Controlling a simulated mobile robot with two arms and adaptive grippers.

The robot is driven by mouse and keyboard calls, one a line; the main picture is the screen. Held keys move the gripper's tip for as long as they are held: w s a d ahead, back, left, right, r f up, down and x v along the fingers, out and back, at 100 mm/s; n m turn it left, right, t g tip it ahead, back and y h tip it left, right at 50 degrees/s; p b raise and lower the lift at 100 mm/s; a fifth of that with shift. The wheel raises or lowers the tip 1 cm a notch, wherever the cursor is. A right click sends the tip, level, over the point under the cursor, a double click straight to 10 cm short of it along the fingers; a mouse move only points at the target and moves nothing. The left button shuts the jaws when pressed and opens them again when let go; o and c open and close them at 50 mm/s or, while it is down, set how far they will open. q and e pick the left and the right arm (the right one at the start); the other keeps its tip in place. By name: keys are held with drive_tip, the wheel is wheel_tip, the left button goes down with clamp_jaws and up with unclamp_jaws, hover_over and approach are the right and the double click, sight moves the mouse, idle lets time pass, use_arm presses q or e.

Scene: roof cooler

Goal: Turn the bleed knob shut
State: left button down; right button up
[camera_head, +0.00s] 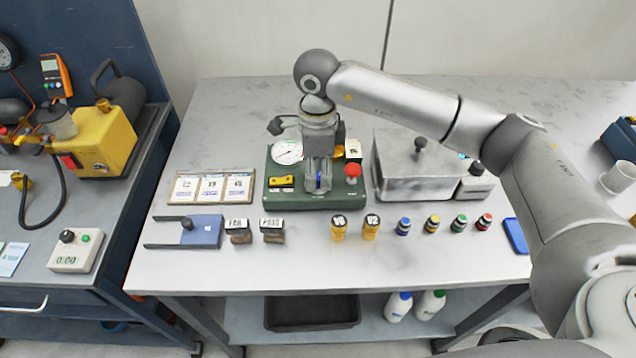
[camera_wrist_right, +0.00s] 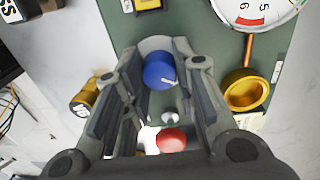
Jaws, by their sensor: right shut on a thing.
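The blue bleed knob (camera_head: 320,180) is on the green test panel (camera_head: 285,201), near its front edge. My right gripper (camera_head: 319,184) reaches down from above and is shut on the knob. In the right wrist view the blue knob (camera_wrist_right: 159,72), with a white mark on its face, sits between the fingertips of my right gripper (camera_wrist_right: 158,66). The fingers hide part of the knob's sides. My left gripper is not in view.
A round white gauge (camera_head: 287,152) is left of the gripper on the panel, and a red button (camera_head: 352,170) is close on its right. A yellow and black part (camera_head: 281,182) lies left. A metal box (camera_head: 420,180) stands right. Small bottles (camera_head: 432,224) line the table front.

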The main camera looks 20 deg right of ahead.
drive_tip(key=n+b, duration=0.3)
drive_tip(key=shift+f+n+b, duration=0.2)
drive_tip(key=shift+n+b, duration=0.1)
drive_tip(key=shift+r+n+b, duration=0.2)
drive_tip(key=shift+n+b, duration=1.1)
drive_tip(key=shift+n, duration=0.3)
drive_tip(key=o, duration=1.1)
drive_tip(key=shift+c, duration=0.2)
wheel_tip(320, 180, up, 12)
drive_tip(key=shift+w+a, duration=0.15)
drive_tip(key=shift+w, duration=0.1)
